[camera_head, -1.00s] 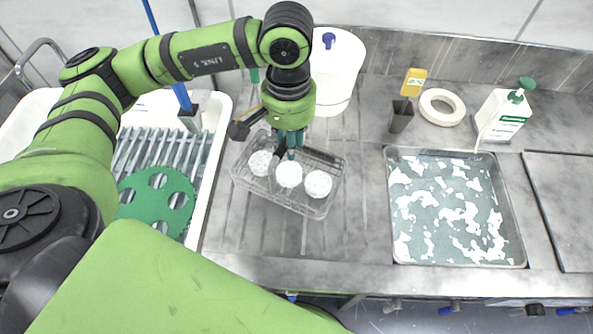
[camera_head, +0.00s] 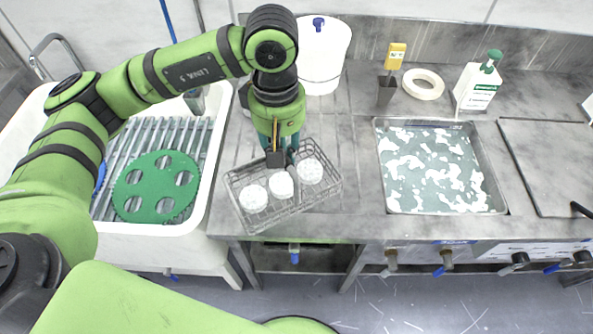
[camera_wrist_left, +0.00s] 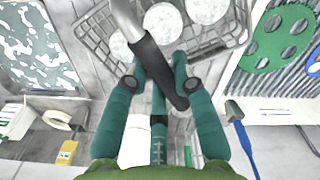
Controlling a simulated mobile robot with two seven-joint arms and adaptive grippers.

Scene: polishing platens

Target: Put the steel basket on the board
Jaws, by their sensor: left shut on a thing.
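The steel basket (camera_head: 320,200) is a wire basket holding three round white pieces, at the front of the steel bench left of the basin. My left gripper (camera_head: 283,160) is above it, shut on its dark handle grip. In the left wrist view the teal fingers (camera_wrist_left: 160,85) close around this grip (camera_wrist_left: 158,70), with the basket's wires (camera_wrist_left: 218,40) beyond. I cannot tell whether the basket is clear of the bench. My right gripper is not in view.
A steel basin (camera_head: 440,212) with foamy liquid lies between basket and board. A white tub (camera_head: 322,60), a dark holder (camera_head: 386,92), a white ring (camera_head: 423,84) and a bottle (camera_head: 477,85) stand behind. A white sink (camera_head: 205,200) with a green disc (camera_head: 155,187) is left.

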